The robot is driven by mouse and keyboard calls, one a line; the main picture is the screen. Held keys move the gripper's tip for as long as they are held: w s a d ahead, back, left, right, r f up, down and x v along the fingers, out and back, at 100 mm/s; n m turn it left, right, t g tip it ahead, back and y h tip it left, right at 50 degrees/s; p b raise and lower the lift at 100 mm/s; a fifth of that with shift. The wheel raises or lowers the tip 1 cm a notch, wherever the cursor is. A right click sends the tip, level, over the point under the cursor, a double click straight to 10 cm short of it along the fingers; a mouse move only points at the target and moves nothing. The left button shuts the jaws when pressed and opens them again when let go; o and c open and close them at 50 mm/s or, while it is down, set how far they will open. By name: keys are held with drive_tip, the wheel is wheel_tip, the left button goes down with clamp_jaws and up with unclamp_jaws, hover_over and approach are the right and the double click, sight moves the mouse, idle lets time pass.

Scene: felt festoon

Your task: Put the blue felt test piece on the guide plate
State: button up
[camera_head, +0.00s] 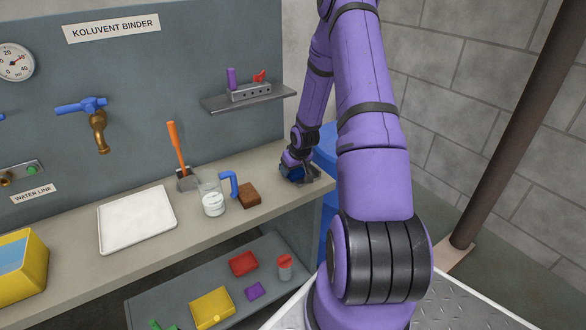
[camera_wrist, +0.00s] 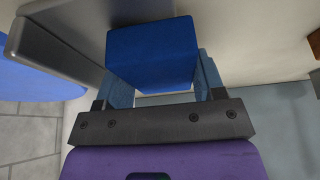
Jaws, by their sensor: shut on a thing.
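The blue felt test piece (camera_wrist: 155,55) is a blue block held between the fingers of my gripper (camera_wrist: 160,85) in the wrist view. In the head view my gripper (camera_head: 296,172) is low over the right end of the bench, with the blue piece (camera_head: 291,173) showing at its tip. A grey plate (camera_wrist: 60,65), which looks like the guide plate, lies at the bench end beside the held piece in the wrist view. In the head view only a small grey part of it shows (camera_head: 311,180). I cannot tell whether the piece touches the plate or bench.
On the bench (camera_head: 160,253) stand a brown block (camera_head: 249,199), a glass jug (camera_head: 212,200) with a blue handle and a white tray (camera_head: 137,219). A wall shelf (camera_head: 222,103) holds a grey block. A blue barrel (camera_head: 328,150) stands past the bench end.

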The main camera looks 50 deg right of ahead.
drive_tip(key=shift+f, duration=0.15)
drive_tip(key=o, duration=1)
drive_tip(key=d+v, duration=0.1)
drive_tip(key=v, duration=1.1)
drive_tip(key=s+a+r+n+h, duration=0.1)
drive_tip(key=s+a+r, duration=0.1)
drive_tip(key=a+r, duration=0.8)
drive_tip(key=s+a+r+h, duration=0.1)
drive_tip(key=s+a+r, duration=0.1)
drive_tip(key=a+r, duration=0.8)
drive_tip(key=s+a+r+y, duration=0.1)
drive_tip(key=s+a+r, duration=0.3)
drive_tip(key=s, duration=0.2)
drive_tip(key=s+a+r+n+y, duration=0.1)
drive_tip(key=s+a+r, duration=0.2)
drive_tip(key=s, duration=0.3)
drive_tip(key=s+a+r+t+y, duration=0.1)
drive_tip(key=s+a+r, duration=0.3)
drive_tip(key=s+a, duration=0.1)
drive_tip(key=shift+s+a+r+n, duration=0.15)
drive_tip(key=shift+s+r+n, duration=0.2)
drive_tip(key=shift+s, duration=0.25)
